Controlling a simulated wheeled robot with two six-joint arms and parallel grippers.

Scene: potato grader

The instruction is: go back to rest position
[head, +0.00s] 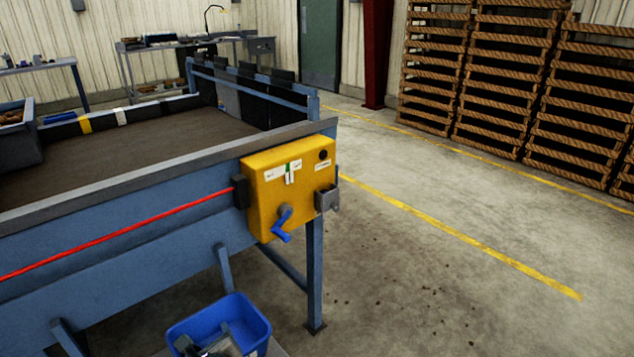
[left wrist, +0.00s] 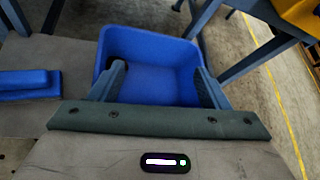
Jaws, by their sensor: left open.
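My left gripper (head: 213,343) shows at the bottom of the head view, in front of and over the blue bin (head: 247,309). In the left wrist view its two fingers (left wrist: 160,80) stand wide apart with nothing between them. They point at the blue bin (left wrist: 150,47), whose inside shows beyond the fingertips. A small dark patch shows in the bin by the left finger, too hidden to identify. My right gripper is in neither view.
The blue grader table (head: 130,225) stands at left, with a red cord (head: 120,234) along its side. A yellow control box (head: 270,200) with a blue handle (head: 283,224) juts from its corner. Pallet stacks (head: 500,80) stand at the back right. The floor at right is clear.

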